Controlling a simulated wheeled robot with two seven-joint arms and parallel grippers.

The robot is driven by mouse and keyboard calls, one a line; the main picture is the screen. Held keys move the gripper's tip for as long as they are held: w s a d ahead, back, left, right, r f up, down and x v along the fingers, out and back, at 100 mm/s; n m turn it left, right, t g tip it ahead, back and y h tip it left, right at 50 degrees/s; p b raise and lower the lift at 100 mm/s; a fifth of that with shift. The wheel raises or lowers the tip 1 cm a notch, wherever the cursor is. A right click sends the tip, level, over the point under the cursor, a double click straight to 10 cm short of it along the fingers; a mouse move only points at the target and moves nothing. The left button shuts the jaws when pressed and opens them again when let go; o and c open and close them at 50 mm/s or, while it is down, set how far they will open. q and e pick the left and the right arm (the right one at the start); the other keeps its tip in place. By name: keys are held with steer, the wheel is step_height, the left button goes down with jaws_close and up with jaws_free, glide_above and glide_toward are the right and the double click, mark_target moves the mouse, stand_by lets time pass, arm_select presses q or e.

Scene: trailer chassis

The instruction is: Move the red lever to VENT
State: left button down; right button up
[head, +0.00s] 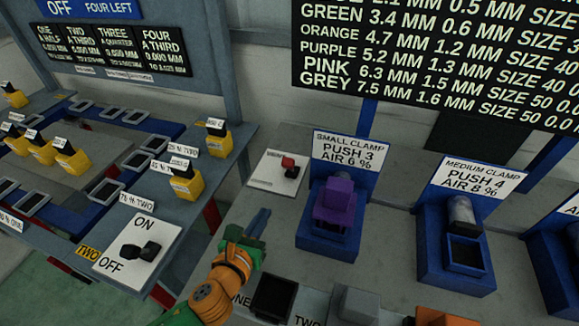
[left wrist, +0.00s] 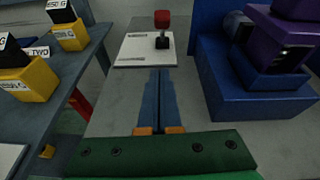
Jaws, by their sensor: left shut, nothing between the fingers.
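The red lever (head: 288,162) stands on a white plate (head: 270,177) on the grey bench, left of the small clamp. In the left wrist view the red lever (left wrist: 162,20) has a red knob on a dark stem, near the right side of its white plate (left wrist: 135,50). Lettering on the plate is too small to read. My left gripper (head: 263,212) is shut and empty, short of the plate, its blue fingers together. In the left wrist view the fingertips (left wrist: 160,72) point toward the lever and are apart from it. My right gripper is out of view.
The blue small clamp (head: 330,240) with a purple block (head: 335,200) stands just right of the plate. A medium clamp (head: 455,265) is farther right. At left, a table holds yellow blocks (head: 187,185) and an ON/OFF switch (head: 140,250). Bare bench lies between gripper and plate.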

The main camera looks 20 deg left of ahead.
arm_select(q)
steer(key=shift+w+m, duration=0.4)
steer(key=shift+w, duration=0.05)
steer(key=shift+s+r, duration=0.1)
steer(key=shift+s, duration=0.05)
steer(key=shift+v, duration=0.8)
steer(key=shift+t, duration=0.3)
glide_toward(290, 167)
steer(key=w+f, duration=0.1)
steer(key=f, duration=0.1)
steer(key=w+a+f, duration=0.1)
steer(key=f, duration=0.1)
steer(key=w+f, duration=0.1)
steer(key=shift+w+a+f, duration=0.25)
steer(key=shift+f, duration=0.15)
steer(key=w+r, duration=0.1)
steer(key=w+r+p, duration=0.1)
steer(key=w, duration=0.1)
steer(key=shift+w, duration=0.15)
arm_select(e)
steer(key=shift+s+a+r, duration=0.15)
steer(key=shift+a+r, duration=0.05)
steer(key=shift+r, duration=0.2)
arm_select(q)
steer(key=shift+w, duration=0.1)
